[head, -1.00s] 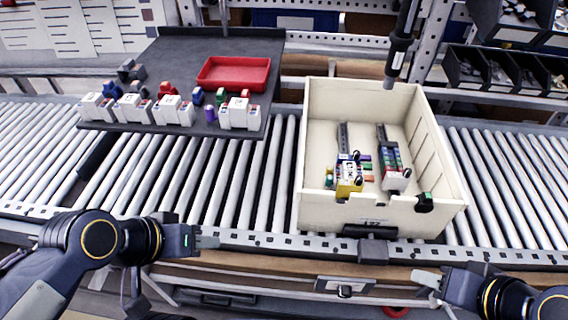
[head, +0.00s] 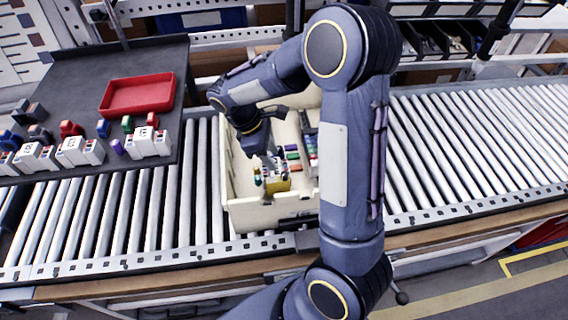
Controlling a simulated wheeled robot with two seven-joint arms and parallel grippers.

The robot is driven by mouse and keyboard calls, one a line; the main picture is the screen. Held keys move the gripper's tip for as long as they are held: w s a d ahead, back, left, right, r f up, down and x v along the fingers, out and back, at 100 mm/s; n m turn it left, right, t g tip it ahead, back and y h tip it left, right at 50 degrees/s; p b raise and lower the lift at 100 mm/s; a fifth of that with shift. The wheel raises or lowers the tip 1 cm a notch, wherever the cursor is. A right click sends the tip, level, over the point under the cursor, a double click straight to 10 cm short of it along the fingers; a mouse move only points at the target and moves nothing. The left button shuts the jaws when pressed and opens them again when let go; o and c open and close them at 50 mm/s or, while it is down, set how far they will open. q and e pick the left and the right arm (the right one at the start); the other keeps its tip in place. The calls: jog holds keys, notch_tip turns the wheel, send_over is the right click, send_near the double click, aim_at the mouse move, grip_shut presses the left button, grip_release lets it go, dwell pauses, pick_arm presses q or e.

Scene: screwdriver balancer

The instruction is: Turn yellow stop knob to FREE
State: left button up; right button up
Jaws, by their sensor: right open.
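The cream bin (head: 262,217) stands on the roller conveyor, partly hidden behind my right arm. Inside it, near the front wall, is a yellow block-like part (head: 278,187) with small coloured pieces around it. A small yellow-green piece (head: 257,176) sits just left of it. I cannot tell which piece is the stop knob or read its setting. My right gripper (head: 272,162) points down into the bin, open, right above the yellow part. Whether it touches the part is not clear. My left gripper is out of view.
A dark tray table (head: 90,85) at the left holds a red tray (head: 138,95) and several white blocks (head: 78,152). A row of coloured parts (head: 309,146) lies in the bin right of the gripper. The conveyor rollers (head: 465,140) at the right are clear.

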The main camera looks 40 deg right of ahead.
aim_at(284, 173)
jog(key=x, duration=0.7)
jog(key=shift+s+d+f, duration=0.1)
jog(key=shift+d+f, duration=0.1)
jog(key=shift+f, duration=0.1)
grip_shut()
